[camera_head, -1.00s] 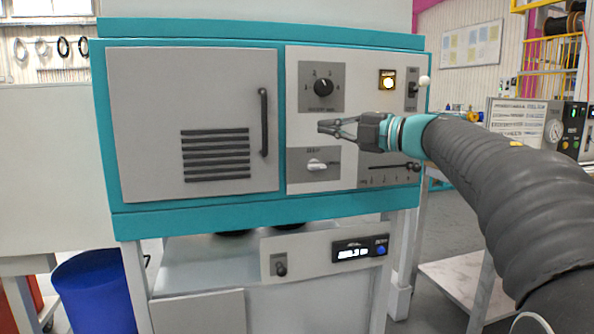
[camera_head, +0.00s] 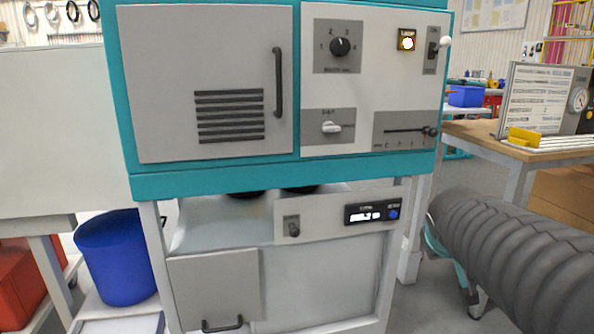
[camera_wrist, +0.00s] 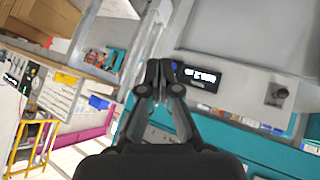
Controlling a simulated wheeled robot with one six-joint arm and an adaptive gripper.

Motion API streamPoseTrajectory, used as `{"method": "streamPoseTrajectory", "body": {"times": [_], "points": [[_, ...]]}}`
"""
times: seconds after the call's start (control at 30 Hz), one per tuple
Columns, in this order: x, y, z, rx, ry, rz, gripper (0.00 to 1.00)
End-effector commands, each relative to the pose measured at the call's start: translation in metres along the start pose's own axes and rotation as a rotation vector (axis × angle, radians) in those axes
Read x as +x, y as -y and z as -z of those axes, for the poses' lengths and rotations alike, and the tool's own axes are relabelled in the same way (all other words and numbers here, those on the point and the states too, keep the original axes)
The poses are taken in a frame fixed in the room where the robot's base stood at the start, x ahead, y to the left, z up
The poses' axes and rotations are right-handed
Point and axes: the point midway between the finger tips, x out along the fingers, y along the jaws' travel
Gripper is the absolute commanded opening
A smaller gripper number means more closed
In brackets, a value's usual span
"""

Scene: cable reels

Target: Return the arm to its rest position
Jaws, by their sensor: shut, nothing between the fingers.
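My gripper (camera_wrist: 160,75) shows in the wrist view, its two dark fingers together at the tips with nothing between them. The wrist view is tilted and turned, with the machine's lower panel and lit display (camera_wrist: 200,74) beyond the fingertips. The fingers cannot be made out there. The arm is apart from the teal and white machine (camera_head: 220,182).
The machine has a closed door (camera_head: 240,60), a rotary knob (camera_head: 340,46), a lit lamp button (camera_head: 407,41) and a slider (camera_head: 430,132). A blue bin (camera_head: 118,258) stands at the lower left. A wooden workbench (camera_head: 480,135) with a yellow block (camera_head: 523,137) is at the right, behind my arm.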

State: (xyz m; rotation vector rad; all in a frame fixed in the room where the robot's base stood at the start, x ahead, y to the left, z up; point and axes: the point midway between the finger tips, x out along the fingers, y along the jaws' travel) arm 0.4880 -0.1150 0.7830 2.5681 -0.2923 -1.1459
Motion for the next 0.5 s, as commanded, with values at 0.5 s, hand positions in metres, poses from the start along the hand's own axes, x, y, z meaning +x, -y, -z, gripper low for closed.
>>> {"method": "streamPoseTrajectory", "body": {"times": [0.5], "points": [[-0.091,0.126,-0.184,0.182,0.288,0.33,0.0]]}}
